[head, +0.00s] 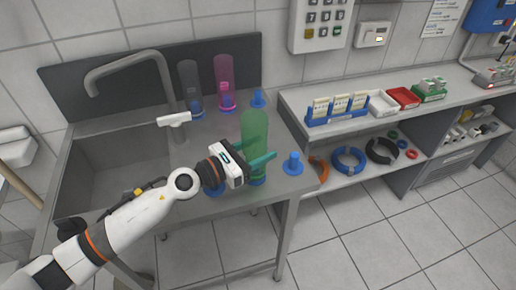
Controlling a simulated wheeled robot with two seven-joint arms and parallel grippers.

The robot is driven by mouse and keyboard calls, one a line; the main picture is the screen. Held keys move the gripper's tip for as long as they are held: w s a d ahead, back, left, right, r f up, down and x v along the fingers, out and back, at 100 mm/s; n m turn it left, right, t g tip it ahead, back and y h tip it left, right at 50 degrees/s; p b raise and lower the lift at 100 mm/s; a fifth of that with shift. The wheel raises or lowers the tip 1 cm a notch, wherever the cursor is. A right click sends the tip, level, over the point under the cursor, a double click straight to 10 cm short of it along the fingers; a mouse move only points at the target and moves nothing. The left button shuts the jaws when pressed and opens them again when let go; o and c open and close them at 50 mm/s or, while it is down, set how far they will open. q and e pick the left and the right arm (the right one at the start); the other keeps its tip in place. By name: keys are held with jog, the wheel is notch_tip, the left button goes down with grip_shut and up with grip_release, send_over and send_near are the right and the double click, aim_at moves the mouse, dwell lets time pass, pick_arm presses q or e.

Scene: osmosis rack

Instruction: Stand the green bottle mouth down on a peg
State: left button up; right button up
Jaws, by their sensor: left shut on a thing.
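The green bottle (254,130) is translucent and upright, its broad end up, at the right part of the sink counter. My left gripper (250,166) is shut on its lower part, fingers on both sides. A blue peg base (258,182) shows just below the bottle. The gripper hides the bottle's mouth, and I cannot tell whether it is around that peg or above it. A free blue peg (293,164) stands to the right, another (258,98) behind, and a blue base (213,190) shows partly behind my left wrist. My right gripper is not in view.
A grey bottle (189,82) and a pink bottle (224,78) stand on blue pegs at the back. The sink (120,165) and its tap (130,62) are on the left. A shelf (290,97) with trays and boxes stands to the right.

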pick_arm(q)
jog(key=shift+f, duration=0.25)
jog(key=shift+f+b, duration=0.4)
jog(key=shift+b, duration=0.05)
dwell(0.5)
jog(key=o, duration=1.5)
